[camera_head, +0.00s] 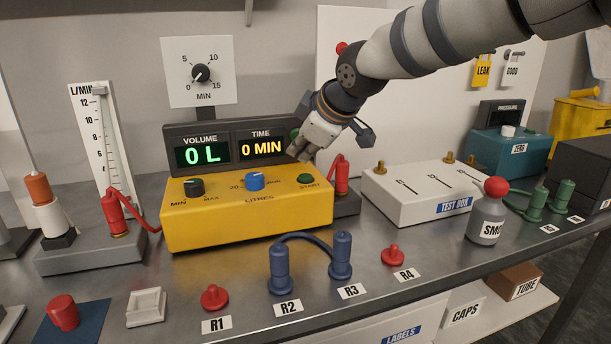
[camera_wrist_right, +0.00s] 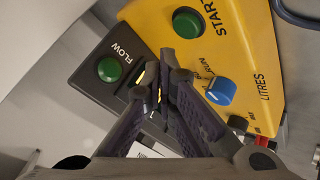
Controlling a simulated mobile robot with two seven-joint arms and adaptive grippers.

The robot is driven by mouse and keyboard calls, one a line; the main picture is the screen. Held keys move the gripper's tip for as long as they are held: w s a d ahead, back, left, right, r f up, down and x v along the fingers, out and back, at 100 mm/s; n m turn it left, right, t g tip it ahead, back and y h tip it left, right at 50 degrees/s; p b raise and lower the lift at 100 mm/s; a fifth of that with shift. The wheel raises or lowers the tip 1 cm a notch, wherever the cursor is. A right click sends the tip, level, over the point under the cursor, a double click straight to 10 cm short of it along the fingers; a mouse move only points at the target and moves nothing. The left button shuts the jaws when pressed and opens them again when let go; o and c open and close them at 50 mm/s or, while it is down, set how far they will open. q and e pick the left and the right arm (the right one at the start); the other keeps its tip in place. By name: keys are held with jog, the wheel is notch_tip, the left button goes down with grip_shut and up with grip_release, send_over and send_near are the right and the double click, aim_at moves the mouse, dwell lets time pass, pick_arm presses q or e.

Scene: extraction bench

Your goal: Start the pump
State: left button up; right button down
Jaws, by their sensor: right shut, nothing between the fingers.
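The yellow pump box (camera_head: 245,222) stands mid-bench. Its green START button (camera_head: 305,178) is on the top right and also shows in the right wrist view (camera_wrist_right: 188,22). A blue LITRES knob (camera_head: 255,181) and a dark MIN/MAX knob (camera_head: 194,187) sit to its left. The display (camera_head: 202,156) behind reads 0 L and 0 MIN. A green button or lamp marked FLOW (camera_wrist_right: 110,69) is partly hidden by my gripper in the head view. My right gripper (camera_head: 300,153) is shut and empty, in front of the display's right end, above and apart from START. My left gripper is out of view.
Red hose fittings (camera_head: 341,176) stand close on the pump's right. A white test box (camera_head: 425,195) is further right, with a grey bottle (camera_head: 487,215) in front. A blue hose (camera_head: 308,237) joins R2 and R3 at the front. A timer dial (camera_head: 201,73) stands behind.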

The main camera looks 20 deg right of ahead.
aim_at(293, 174)
jog(key=shift+f, duration=0.65)
jog(key=shift+f, duration=0.15)
dwell(0.9)
jog(key=shift+f, duration=0.3)
jog(key=shift+f, duration=0.45)
dwell(0.5)
jog(key=shift+r, duration=0.9)
jog(key=shift+r, duration=2.5)
